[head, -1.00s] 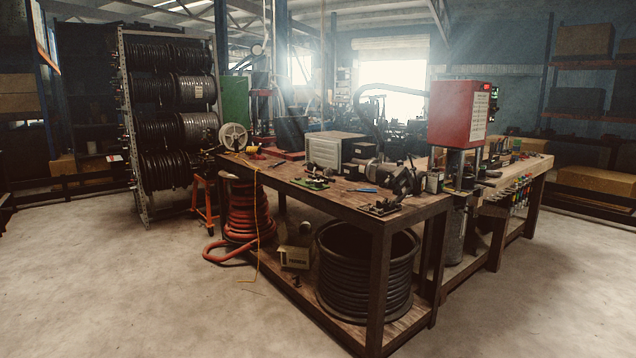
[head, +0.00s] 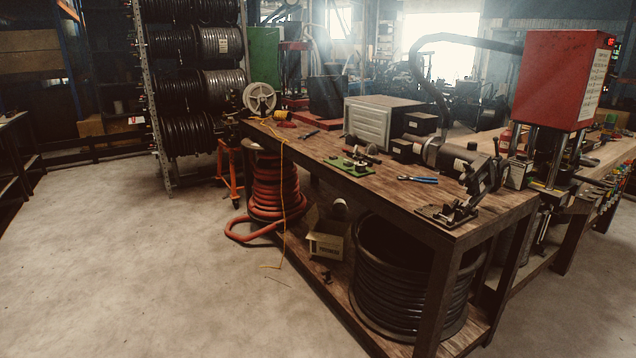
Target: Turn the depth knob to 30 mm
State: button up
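The depth knob cannot be made out in the head view. A red press-like machine (head: 560,82), likely the hose crimper, stands at the right end of the workbench. It has bright vertical columns below its red head and a small red-lit display (head: 611,41) on its right side. A dark cylindrical machine (head: 455,158) with a thick black hose sits on the bench left of it. I cannot tell whether either one carries the knob. My gripper is not in view.
The wooden workbench (head: 318,154) has tools on top, including blue-handled pliers (head: 418,180). Below are a black hose coil (head: 400,290), an orange hose coil (head: 272,190) and a carton (head: 327,240). A hose reel rack (head: 165,150) stands left. The concrete floor (head: 130,260) in front is clear.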

aim_at(360, 166)
jog(key=i+j+u, duration=0.1)
jog(key=i+u, duration=0.15)
jog(key=i, duration=0.9)
jog(key=i+l+u, duration=0.1)
jog(key=i+u, duration=0.15)
jog(key=i, duration=0.85)
